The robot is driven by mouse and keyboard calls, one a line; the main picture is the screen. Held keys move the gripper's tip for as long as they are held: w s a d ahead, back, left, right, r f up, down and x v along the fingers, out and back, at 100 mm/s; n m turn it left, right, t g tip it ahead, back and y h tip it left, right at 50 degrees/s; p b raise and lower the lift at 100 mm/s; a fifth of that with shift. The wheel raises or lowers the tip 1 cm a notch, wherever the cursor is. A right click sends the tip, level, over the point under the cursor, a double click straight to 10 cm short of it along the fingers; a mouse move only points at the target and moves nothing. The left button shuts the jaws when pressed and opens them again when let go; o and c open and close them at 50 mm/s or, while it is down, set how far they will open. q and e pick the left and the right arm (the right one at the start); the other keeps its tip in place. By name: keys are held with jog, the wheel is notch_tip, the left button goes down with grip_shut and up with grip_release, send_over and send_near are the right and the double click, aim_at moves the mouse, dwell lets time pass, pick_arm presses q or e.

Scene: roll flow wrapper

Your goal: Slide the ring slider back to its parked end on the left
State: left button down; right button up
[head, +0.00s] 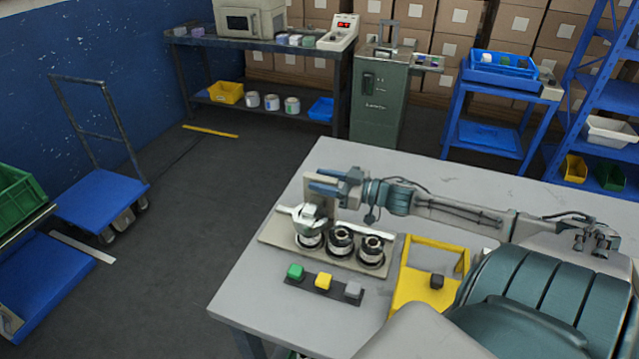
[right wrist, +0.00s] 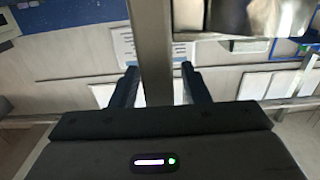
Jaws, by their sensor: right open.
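A pale base plate (head: 277,235) lies on the grey table and carries several dark round fittings in a row, the middle one (head: 340,240) and right one (head: 372,250) being clear. A shiny silver-white piece (head: 308,217) with side arms sits over the left fitting. I cannot tell for certain which part is the ring slider. A beige upright (head: 319,211) stands behind it. My right gripper (head: 318,182) is open at this upright, pointing left. In the right wrist view a grey post (right wrist: 152,50) runs between the open fingers (right wrist: 158,86); contact is unclear. My left gripper is not in view.
A block with green, yellow and grey buttons (head: 322,283) lies in front of the plate. A yellow frame (head: 428,284) stands to its right. The tabletop (head: 262,290) is bare at the left edge. A green cabinet (head: 378,108) stands behind.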

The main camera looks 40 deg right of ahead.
jog(key=shift+w+a+b, duration=0.25)
jog(key=shift+w+b, duration=0.05)
jog(key=shift+w, duration=0.2)
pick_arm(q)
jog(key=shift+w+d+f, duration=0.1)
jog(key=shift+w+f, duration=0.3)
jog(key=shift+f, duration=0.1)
pick_arm(e)
jog(key=shift+r, duration=0.1)
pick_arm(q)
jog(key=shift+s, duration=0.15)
pick_arm(e)
grip_shut()
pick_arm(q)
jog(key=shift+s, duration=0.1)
